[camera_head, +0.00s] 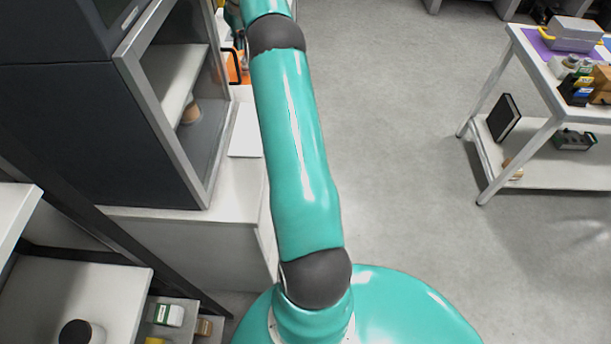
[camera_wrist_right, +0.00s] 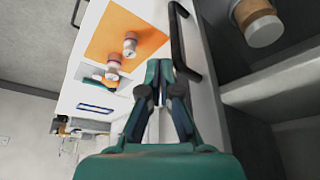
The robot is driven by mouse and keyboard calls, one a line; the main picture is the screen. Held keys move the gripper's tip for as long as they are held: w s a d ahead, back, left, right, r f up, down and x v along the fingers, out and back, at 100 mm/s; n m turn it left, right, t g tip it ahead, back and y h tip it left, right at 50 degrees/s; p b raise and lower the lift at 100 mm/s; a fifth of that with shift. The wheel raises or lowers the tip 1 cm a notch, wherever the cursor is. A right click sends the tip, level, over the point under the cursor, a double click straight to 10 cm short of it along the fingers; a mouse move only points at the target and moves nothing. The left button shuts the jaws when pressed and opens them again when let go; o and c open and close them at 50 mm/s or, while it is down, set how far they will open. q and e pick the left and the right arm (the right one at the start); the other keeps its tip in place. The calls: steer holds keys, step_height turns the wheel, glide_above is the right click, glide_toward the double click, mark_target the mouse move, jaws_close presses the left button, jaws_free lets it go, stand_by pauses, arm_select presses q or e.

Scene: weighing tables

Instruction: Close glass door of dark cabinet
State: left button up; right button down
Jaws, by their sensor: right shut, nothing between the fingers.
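The dark cabinet (camera_head: 90,130) stands at the left in the head view. Its glass door has a light grey frame (camera_head: 162,125), and a shelf and a small jar show behind it. The black handle (camera_head: 237,66) is on the door's far edge. In the right wrist view the handle (camera_wrist_right: 184,42) and door frame (camera_wrist_right: 207,95) are just right of my right gripper (camera_wrist_right: 166,68). That gripper is shut and empty, close to the frame; I cannot tell whether it touches. I cannot tell whether a gap remains at the door. My left gripper is not in view.
A white counter (camera_head: 240,180) runs beneath the cabinet. An orange mat (camera_wrist_right: 112,38) with small bottles (camera_wrist_right: 129,45) lies beside the door. A white cart (camera_head: 535,75) holding several items stands at the right. Open grey floor (camera_head: 400,130) lies between.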

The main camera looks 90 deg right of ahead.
steer(key=shift+w, duration=0.15)
steer(key=v, duration=1.2)
steer(key=shift+s, duration=0.2)
